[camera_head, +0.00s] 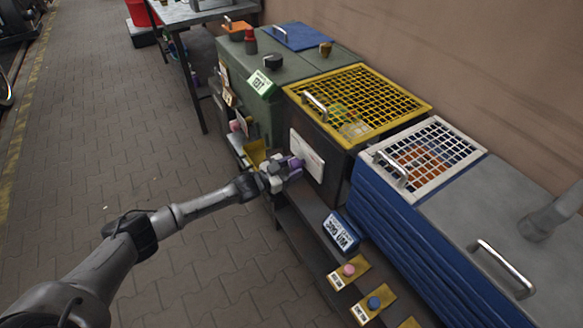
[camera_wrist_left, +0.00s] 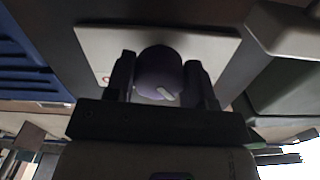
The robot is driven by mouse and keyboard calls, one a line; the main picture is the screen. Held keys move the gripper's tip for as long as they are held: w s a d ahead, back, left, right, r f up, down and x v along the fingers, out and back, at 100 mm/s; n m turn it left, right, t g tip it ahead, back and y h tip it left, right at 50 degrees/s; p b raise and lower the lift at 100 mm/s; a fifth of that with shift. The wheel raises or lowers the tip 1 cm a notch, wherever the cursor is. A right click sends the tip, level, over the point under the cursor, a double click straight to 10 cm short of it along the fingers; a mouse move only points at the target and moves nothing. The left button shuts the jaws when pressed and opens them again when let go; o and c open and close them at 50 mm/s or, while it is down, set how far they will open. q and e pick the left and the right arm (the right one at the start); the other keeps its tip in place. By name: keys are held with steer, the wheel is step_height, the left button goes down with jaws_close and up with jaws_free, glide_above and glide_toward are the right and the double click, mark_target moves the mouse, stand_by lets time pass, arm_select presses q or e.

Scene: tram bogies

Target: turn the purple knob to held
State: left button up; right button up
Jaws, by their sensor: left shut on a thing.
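The purple knob (camera_head: 295,163) sits on a white panel (camera_head: 307,156) on the front of the dark bin with the yellow mesh lid. My left gripper (camera_head: 284,170) reaches it from the left and is shut on it. In the left wrist view the knob (camera_wrist_left: 158,74) stands between the two dark fingers (camera_wrist_left: 160,82), with a pale pointer mark on its face slanting toward the lower right. The panel (camera_wrist_left: 215,45) shows behind it. Any lettering around the knob is hidden or too dark to read. My right gripper is not in view.
A yellow mesh lid (camera_head: 372,82) and a white mesh lid (camera_head: 450,140) top the bins. A low shelf below carries a labelled blue box (camera_head: 341,232) and several buttons, including a pink one (camera_head: 348,270). A green cabinet (camera_head: 285,70) stands behind. The paved floor at left is clear.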

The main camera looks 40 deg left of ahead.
arm_select(q)
steer(key=m+p, duration=0.2)
steer(key=m, duration=0.1)
steer(key=shift+r, duration=0.1)
steer(key=m+p, duration=0.1)
steer(key=m, duration=0.3)
steer(key=shift+a, duration=0.1)
steer(key=m, duration=0.4)
steer(key=shift+m, duration=2.2)
steer(key=shift+a+m, duration=0.1)
steer(key=shift+m, duration=0.2)
steer(key=o, duration=0.9)
steer(key=shift+r, duration=0.1)
